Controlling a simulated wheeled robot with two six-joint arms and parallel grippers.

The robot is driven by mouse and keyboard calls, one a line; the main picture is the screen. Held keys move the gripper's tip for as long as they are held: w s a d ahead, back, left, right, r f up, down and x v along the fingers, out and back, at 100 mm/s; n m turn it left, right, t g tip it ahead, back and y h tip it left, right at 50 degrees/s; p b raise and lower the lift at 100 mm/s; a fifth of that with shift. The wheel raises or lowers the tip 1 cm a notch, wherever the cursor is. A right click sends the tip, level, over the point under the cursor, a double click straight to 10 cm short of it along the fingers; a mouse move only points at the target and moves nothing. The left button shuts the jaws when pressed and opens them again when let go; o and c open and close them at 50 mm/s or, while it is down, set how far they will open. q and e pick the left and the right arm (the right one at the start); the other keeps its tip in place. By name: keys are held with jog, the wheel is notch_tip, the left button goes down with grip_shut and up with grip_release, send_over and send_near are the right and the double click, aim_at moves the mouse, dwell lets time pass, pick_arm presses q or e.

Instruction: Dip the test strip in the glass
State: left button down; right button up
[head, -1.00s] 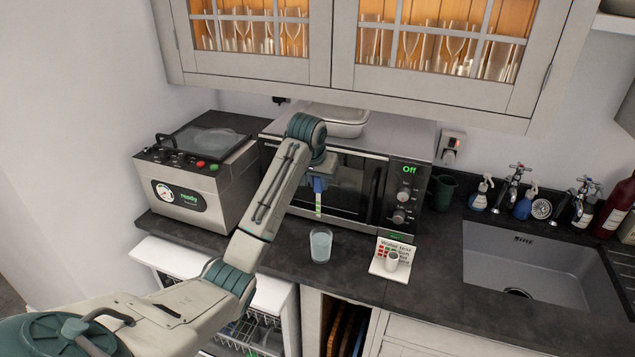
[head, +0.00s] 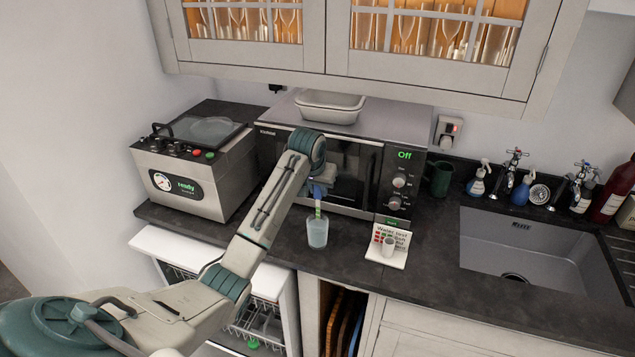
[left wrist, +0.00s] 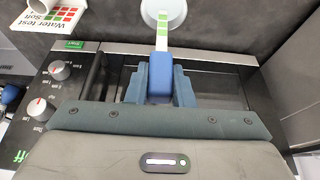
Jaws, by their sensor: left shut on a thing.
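The glass (head: 317,233) stands upright on the dark counter in front of the microwave, with pale liquid in it. My left gripper (head: 319,189) is above the glass and shut on the blue handle of the test strip (head: 318,208). The strip hangs down at the glass's mouth; I cannot tell whether its tip touches the liquid. In the left wrist view the white strip with green pads (left wrist: 162,30) points into the round glass (left wrist: 163,10), which is cut off by the top edge. My right gripper is not in view.
The microwave (head: 350,170) is close behind, and a sink (head: 540,250) lies to the right. A steel appliance (head: 195,170) is at the left. Glass-fronted cabinets hang above.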

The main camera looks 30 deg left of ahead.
aim_at(317, 211)
pick_arm(q)
jog(key=shift+f, duration=0.8)
notch_tip(317, 211, down, 2)
jog(key=shift+b, duration=0.35)
jog(key=shift+f, duration=0.65)
jog(key=shift+a+f+b, duration=0.1)
jog(key=shift+f+b, duration=0.4)
jog(key=shift+f, duration=1.3)
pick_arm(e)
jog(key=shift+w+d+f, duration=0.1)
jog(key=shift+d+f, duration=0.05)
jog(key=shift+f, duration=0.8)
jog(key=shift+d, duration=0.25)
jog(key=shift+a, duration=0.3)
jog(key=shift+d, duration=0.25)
